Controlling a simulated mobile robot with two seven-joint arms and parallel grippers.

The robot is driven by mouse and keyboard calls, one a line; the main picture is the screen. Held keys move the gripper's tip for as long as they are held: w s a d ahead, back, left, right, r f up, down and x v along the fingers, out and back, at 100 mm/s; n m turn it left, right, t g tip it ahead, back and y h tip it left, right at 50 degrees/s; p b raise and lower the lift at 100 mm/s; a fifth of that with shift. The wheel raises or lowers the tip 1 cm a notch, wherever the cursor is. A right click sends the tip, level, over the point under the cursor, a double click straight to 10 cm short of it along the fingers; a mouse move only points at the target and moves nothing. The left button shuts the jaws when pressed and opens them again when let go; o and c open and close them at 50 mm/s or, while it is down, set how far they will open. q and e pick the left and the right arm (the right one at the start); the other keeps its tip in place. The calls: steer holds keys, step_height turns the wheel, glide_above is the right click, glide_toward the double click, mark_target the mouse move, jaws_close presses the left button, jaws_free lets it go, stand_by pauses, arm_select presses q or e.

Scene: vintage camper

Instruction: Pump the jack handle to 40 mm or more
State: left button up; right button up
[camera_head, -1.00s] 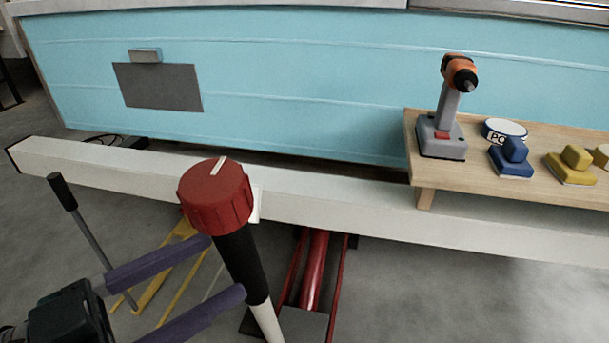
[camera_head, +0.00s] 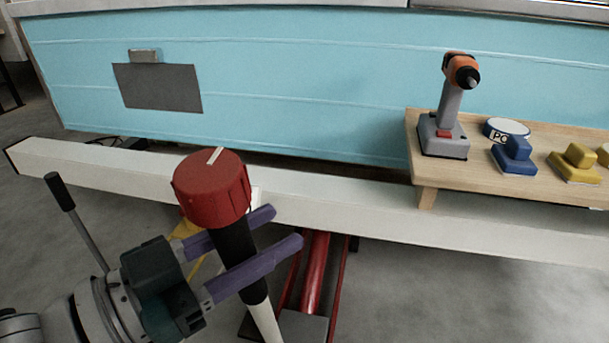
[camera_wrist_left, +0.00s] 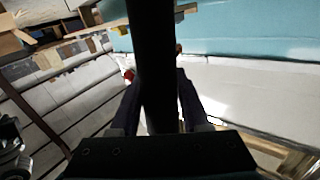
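A tilted handle (camera_head: 234,240) with a black grip and pale lower shaft stands in front of the red floor jack (camera_head: 315,275). A large red ridged knob (camera_head: 212,190) with a white mark is at its top in the head view. My left gripper (camera_head: 282,226) has its two purple fingers on either side of the black grip, below the knob, tips past it. In the left wrist view the dark handle (camera_wrist_left: 151,60) runs between the fingers; whether both press on it is unclear. The handle's foot is cut off by the frame. My right gripper is not in view.
A long white beam (camera_head: 340,208) runs behind the handle, below the blue camper wall (camera_head: 300,90). A wooden bench (camera_head: 428,180) at right bears a drill (camera_head: 452,110) and small blocks. Another black-gripped lever (camera_head: 75,215) stands left of my arm, near yellow metalwork.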

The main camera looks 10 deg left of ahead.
arm_select(q)
jaws_close()
stand_by(1.0)
